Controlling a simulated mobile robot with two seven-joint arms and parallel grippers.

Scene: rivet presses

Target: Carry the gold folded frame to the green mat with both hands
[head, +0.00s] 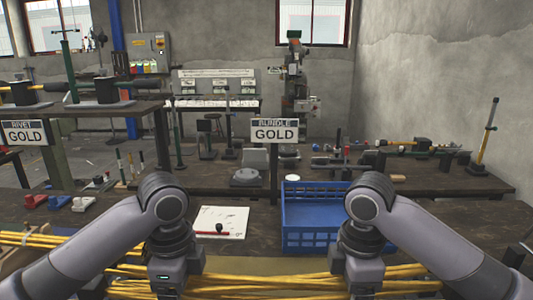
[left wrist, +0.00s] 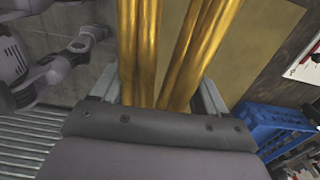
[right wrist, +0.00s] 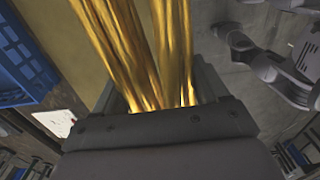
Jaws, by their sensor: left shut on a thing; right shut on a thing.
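The gold folded frame (head: 270,284) is a bundle of long yellow-gold bars running across the bottom of the head view and past its left side. My left gripper (head: 176,285) is shut on its left part; the bars pass between its fingers in the left wrist view (left wrist: 137,50). My right gripper (head: 365,285) is shut on its right part, and the bars show in the right wrist view (right wrist: 172,50). The fingertips are hidden in the head view. An olive-tan flat mat (head: 275,265) lies below and behind the bars; I see no clearly green mat.
A blue crate (head: 310,215) stands on the bench behind the bars, between my arms. A white sheet (head: 218,222) with a red-and-black tool lies left of it. Red, blue and white blocks (head: 59,202) sit at left.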

